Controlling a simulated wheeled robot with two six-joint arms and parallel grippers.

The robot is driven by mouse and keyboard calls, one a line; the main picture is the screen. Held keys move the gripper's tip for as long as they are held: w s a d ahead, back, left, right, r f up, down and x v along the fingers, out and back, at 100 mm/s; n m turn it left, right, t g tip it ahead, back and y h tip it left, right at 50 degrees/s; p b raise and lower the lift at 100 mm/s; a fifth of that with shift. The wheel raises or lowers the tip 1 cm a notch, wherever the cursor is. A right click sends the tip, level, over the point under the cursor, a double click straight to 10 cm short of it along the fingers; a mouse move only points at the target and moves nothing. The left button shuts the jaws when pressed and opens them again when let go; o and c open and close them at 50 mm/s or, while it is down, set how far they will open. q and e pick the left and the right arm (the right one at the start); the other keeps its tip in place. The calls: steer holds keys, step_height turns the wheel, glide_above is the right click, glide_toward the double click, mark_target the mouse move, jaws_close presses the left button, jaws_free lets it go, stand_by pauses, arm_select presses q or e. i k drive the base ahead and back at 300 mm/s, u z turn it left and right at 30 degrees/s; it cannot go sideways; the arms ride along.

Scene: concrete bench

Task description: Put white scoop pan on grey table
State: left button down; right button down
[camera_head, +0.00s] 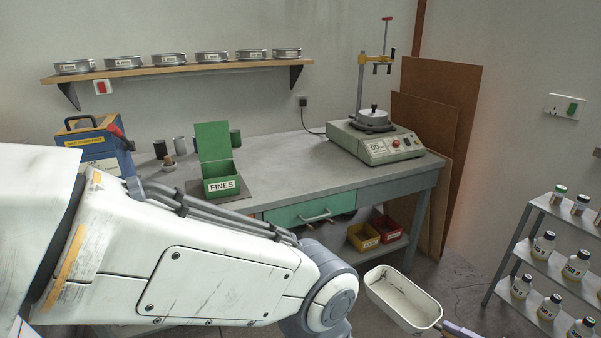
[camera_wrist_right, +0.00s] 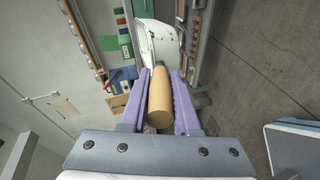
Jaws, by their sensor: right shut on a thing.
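The white scoop pan (camera_head: 399,302) is in the air in front of the grey table (camera_head: 290,160), low and to the right, clear of the tabletop. In the right wrist view the pan (camera_wrist_right: 147,32) lies beyond the fingers, with its wooden handle (camera_wrist_right: 159,98) between them. My right gripper (camera_wrist_right: 160,76) is shut on this handle; only its purple fingertips (camera_head: 455,330) show at the bottom of the head view. The white arm from the left is mine; its gripper is out of view.
On the table stand a green FINES box (camera_head: 221,187), a sieve shaker (camera_head: 377,140), a blue case (camera_head: 95,145) and small cylinders. The table's middle is bare. A bottle rack (camera_head: 560,250) is at right, bins (camera_head: 363,237) below the table.

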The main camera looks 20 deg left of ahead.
mark_target(314, 172)
steer(key=u, duration=0.7)
steer(key=i, duration=0.35)
